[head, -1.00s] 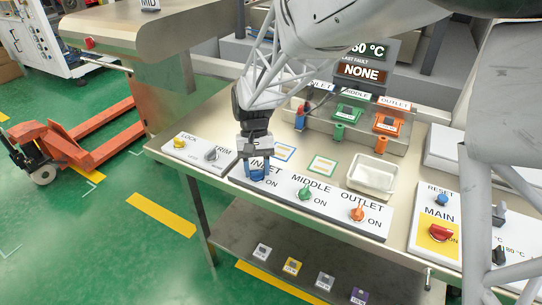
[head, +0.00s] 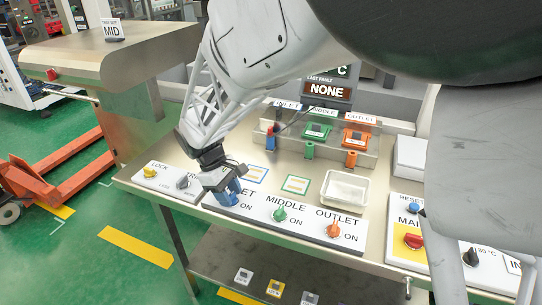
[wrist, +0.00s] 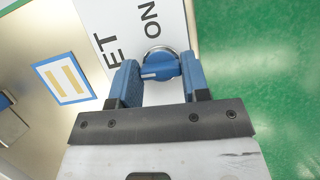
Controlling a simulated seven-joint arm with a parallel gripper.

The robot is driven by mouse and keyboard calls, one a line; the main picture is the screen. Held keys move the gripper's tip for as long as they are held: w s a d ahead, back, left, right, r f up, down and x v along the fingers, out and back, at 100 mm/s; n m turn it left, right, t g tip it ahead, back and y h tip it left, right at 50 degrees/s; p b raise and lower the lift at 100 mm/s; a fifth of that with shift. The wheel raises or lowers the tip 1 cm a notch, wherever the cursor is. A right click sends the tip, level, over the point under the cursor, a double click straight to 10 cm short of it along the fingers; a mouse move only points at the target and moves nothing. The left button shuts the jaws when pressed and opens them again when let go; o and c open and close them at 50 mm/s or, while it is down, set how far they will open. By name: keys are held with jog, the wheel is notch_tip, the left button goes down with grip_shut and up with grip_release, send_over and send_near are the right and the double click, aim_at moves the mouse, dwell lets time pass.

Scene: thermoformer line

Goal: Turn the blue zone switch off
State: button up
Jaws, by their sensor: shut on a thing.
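The blue zone switch (wrist: 162,66) is a round blue knob with a raised grip on the panel marked INLET, beside its ON label. In the wrist view its white line points left, toward the blue-bordered card, and not up at ON. My gripper (wrist: 160,78) is shut on the knob, one blue finger on each side. In the head view my gripper (head: 229,196) tilts over the left end of the zone switch panel (head: 302,232) and hides most of the knob and part of the INLET lettering.
The green MIDDLE knob (head: 280,214) and orange OUTLET knob (head: 334,229) sit to the right. The LOCK knob (head: 150,172) and grey TRIM knob (head: 182,182) are close on the left. A white tray (head: 345,202) stands behind; the red main switch (head: 413,241) is far right.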

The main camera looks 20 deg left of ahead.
jog(key=shift+n, duration=0.5)
jog(key=o, duration=0.9)
jog(key=shift+v, duration=4.05)
jog(key=shift+s, duration=0.2)
